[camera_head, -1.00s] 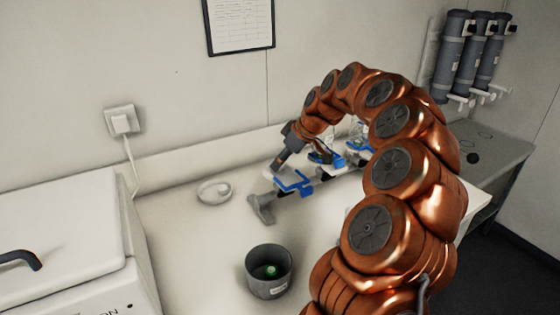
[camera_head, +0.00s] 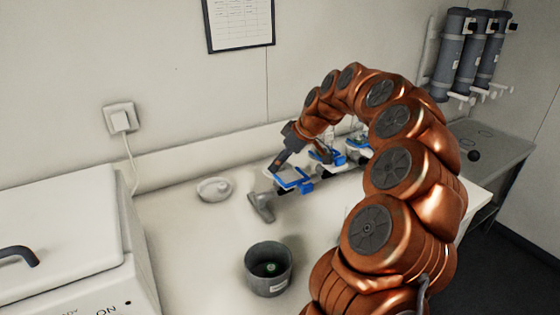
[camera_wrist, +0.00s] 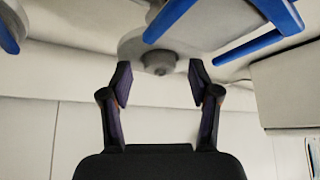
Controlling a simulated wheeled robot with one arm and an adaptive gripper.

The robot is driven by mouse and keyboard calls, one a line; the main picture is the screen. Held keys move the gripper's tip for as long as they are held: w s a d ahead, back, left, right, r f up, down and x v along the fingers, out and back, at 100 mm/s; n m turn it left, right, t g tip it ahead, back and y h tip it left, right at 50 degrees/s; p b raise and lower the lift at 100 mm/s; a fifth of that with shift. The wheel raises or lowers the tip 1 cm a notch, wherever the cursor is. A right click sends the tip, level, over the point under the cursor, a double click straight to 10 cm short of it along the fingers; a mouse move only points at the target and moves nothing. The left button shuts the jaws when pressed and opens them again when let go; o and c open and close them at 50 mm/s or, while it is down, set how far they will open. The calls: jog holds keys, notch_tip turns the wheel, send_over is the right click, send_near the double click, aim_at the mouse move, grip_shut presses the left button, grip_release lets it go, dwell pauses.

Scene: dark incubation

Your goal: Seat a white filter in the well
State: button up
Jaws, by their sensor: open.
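My gripper (camera_head: 276,168) is at the near-left end of a row of stands with blue clamps (camera_head: 294,180) on the bench. In the wrist view my gripper (camera_wrist: 160,82) is open, with its two dark fingers apart. A pale rounded part with a short stub (camera_wrist: 160,62) shows between and just beyond the fingertips, and blue clamp bars (camera_wrist: 170,18) are above it. I cannot tell whether the fingers touch it. A small white dish (camera_head: 214,189) lies on the bench to the left. No white filter or well can be told for certain; my arm hides part of the row.
A white box-shaped machine (camera_head: 60,230) with a dark handle is at the left. Grey cylinders (camera_head: 468,55) hang at upper right. Bench between dish and pot is clear.

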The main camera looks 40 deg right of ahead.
jog(key=v, duration=1.2)
